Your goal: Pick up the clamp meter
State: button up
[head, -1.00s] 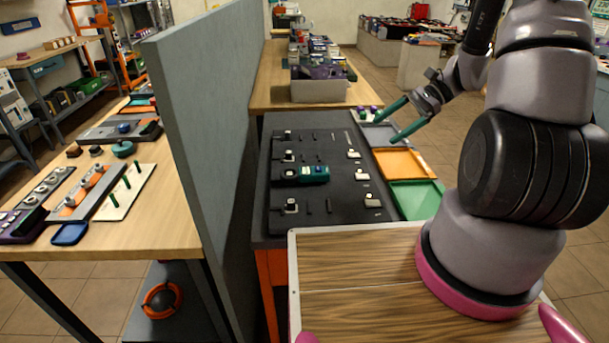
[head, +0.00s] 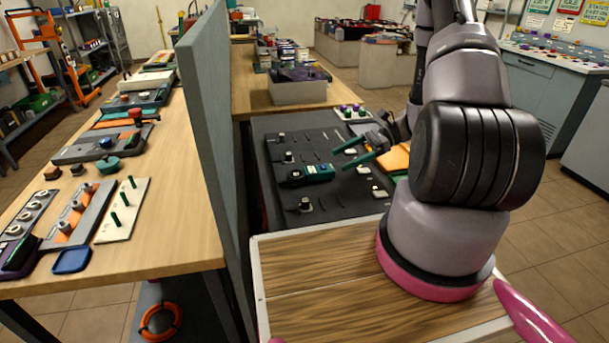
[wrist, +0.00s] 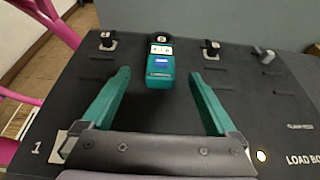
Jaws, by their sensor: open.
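The clamp meter (head: 308,174) is teal and black with a small bluish screen. It lies on the dark load board (head: 345,200) beyond the wooden deck. In the wrist view the clamp meter (wrist: 160,66) is ahead of my gripper (wrist: 160,85), between the lines of the two green fingers and close to their tips. My gripper (head: 355,152) is open and empty, to the right of the meter and above the board in the head view. The fingers look apart from the meter. The meter's far end is partly unclear.
Small posts and sockets (wrist: 108,41) stand on the board around the meter. A grey partition (head: 215,130) rises on the left. An orange tray (head: 394,158) lies right of the board, and a grey bin (head: 298,92) stands behind it.

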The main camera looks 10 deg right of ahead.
aim_at(312, 169)
jog(key=x, duration=0.5)
jog(key=shift+a, duration=0.25)
jog(key=x, duration=0.4)
jog(key=shift+a+r, duration=0.25)
jog(key=shift+r, duration=0.05)
jog(key=shift+w+a+f, duration=0.1)
jog(key=shift+a+f, duration=0.1)
jog(key=shift+a, duration=0.3)
grip_shut()
